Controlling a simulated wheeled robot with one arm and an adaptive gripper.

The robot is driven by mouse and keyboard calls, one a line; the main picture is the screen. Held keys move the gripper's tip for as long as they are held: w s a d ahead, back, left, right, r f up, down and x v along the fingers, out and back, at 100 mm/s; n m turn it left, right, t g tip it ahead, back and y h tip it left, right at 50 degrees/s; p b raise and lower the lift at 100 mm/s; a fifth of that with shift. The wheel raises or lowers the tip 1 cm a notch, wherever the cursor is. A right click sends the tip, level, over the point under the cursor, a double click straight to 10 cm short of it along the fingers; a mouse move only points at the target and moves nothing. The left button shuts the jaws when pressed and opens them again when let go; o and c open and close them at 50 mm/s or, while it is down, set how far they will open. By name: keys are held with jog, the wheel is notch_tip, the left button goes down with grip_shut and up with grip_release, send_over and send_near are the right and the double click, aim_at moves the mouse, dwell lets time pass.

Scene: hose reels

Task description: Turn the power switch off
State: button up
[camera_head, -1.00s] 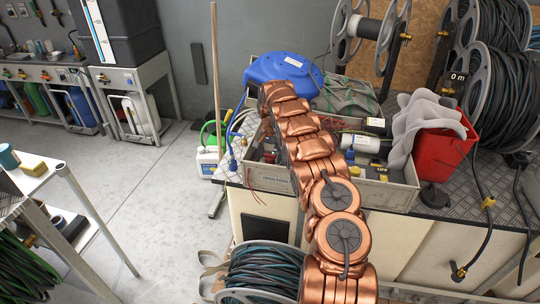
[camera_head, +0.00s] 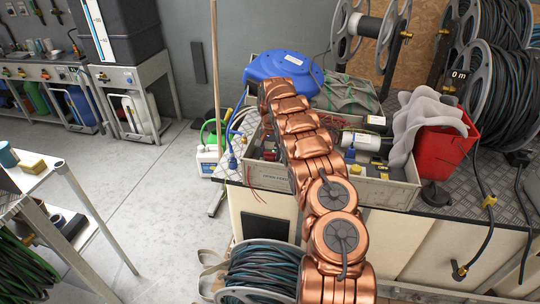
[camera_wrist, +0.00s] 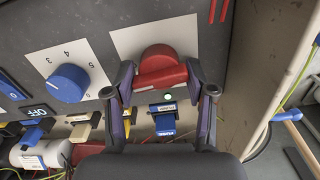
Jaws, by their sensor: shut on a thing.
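In the wrist view a red rotary switch (camera_wrist: 160,66) with a bar handle sits on a white plate (camera_wrist: 128,40) on a dark grey panel. My gripper (camera_wrist: 160,76) is shut on the red switch, with one finger on each side of its bar. The bar lies nearly level across the picture, slightly tilted. In the head view my copper-coloured arm reaches toward the back of the bench and hides my gripper; the red switch is not visible there.
A blue dial (camera_wrist: 68,83) on a numbered plate is left of the red switch. An OFF label (camera_wrist: 38,112) is further left. Coloured connectors hang below. In the head view a grey crate (camera_head: 388,195), a red bin (camera_head: 440,148) and hose reels (camera_head: 505,95) crowd the bench.

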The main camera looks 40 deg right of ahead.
jog(key=n+b, duration=0.2)
jog(key=n, duration=0.2)
jog(key=shift+w+f+b, duration=0.1)
jog(key=shift+b, duration=0.2)
jog(key=n+b, duration=0.1)
jog(key=n, duration=0.3)
jog(key=shift+a+n+b, duration=0.1)
jog(key=shift+n+b, duration=0.3)
jog(key=n+b, duration=0.1)
jog(key=n, duration=0.3)
jog(key=shift+a+n+b, duration=0.1)
jog(key=shift+n+b, duration=0.2)
jog(key=shift+n, duration=1.8)
jog(key=o, duration=0.9)
